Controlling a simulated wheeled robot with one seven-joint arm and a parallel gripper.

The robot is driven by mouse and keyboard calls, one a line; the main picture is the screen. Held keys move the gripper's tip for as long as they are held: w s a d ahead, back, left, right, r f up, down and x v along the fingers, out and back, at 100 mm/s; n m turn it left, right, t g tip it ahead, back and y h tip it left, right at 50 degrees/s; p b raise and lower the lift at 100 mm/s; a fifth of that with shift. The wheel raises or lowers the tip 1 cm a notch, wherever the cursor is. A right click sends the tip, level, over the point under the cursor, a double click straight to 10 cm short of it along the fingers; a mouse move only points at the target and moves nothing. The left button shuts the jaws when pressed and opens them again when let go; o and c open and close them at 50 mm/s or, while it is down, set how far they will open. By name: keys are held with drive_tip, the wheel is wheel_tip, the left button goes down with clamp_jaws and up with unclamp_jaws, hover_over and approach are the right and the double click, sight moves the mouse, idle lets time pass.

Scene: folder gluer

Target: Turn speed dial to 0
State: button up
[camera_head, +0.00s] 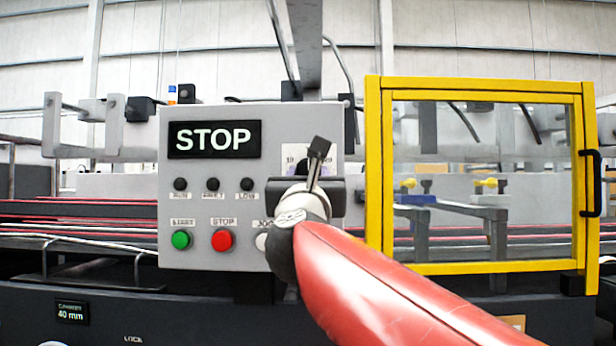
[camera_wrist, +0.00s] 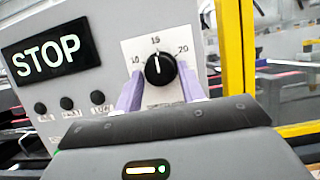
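The speed dial (camera_wrist: 159,69) is a round black knob on a white scale plate in the wrist view. Its white mark points up, at about 15; the figures 10 and 20 show to either side. The lower part of the scale is hidden by my gripper. My gripper (camera_wrist: 160,79) has its two pale purple fingers apart, one on each side of the dial, with gaps between them and the knob. In the head view my gripper (camera_head: 318,158) is in front of the dial and hides most of it.
The grey control panel (camera_head: 220,272) carries a STOP display (camera_head: 213,139), several small black lamps, a green button (camera_head: 181,240) and a red button (camera_head: 222,240). A yellow-framed guard door (camera_head: 374,170) stands close to the right of the panel.

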drive_tip(key=c, duration=0.6)
drive_tip(key=shift+o, duration=0.2)
drive_tip(key=shift+d+n+y, duration=0.1)
drive_tip(key=shift+n+y, duration=0.3)
drive_tip(key=shift+n, duration=0.2)
drive_tip(key=n+g+y+p, duration=0.1)
drive_tip(key=n+g+p, duration=0.1)
drive_tip(key=n, duration=0.6)
drive_tip(key=r+n+g+y+p, duration=0.1)
drive_tip(key=n+g+y+p, duration=0.1)
drive_tip(key=n, duration=0.7)
drive_tip(key=n+g+y+p, duration=0.1)
drive_tip(key=n+g+p, duration=0.2)
drive_tip(key=n, duration=0.6)
drive_tip(key=shift+d+r+y+p, duration=0.25)
drive_tip(key=shift+d+y+p, duration=0.05)
drive_tip(key=shift+d+y, duration=0.1)
drive_tip(key=shift+n+g, duration=0.3)
